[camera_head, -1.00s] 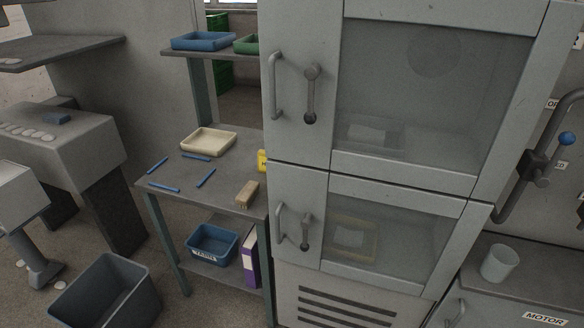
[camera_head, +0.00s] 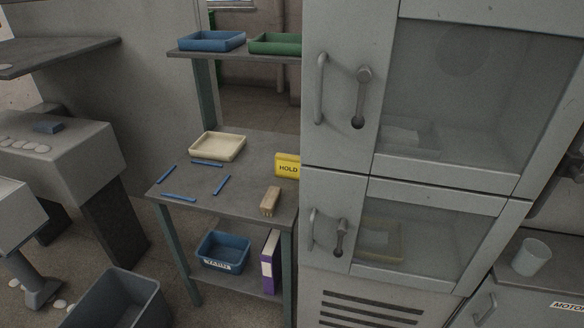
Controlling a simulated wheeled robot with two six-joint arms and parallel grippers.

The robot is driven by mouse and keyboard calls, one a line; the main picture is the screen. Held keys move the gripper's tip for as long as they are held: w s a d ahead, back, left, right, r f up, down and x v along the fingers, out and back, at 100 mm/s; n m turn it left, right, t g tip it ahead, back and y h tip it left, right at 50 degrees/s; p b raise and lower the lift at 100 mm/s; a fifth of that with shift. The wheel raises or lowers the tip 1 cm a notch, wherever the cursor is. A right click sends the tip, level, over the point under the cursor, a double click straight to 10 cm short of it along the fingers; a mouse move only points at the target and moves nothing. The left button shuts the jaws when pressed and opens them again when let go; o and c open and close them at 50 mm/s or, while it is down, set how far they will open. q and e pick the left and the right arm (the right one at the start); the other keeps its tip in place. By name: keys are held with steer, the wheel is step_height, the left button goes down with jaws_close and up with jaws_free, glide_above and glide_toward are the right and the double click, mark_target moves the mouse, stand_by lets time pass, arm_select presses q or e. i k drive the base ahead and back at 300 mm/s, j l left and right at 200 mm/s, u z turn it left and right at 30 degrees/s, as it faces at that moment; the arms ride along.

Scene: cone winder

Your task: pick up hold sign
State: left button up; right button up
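The hold sign (camera_head: 288,166) is a small yellow block with the dark word HOLD on it. It stands upright at the right end of the grey table (camera_head: 240,198), close beside the cabinet's left side. Most of its front face shows; its right edge meets the cabinet's outline. Neither of my grippers is in view.
A cream tray (camera_head: 218,146), several blue sticks (camera_head: 221,185) and a wooden-backed brush (camera_head: 271,200) lie on the table. A grey cabinet (camera_head: 345,195) with protruding handles stands right of it. A shelf with a blue tray (camera_head: 207,41) overhangs the back. A grey bin (camera_head: 120,302) stands at front left.

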mark_target(287, 166)
steer(key=i+j, duration=0.65)
steer(key=j, duration=0.2)
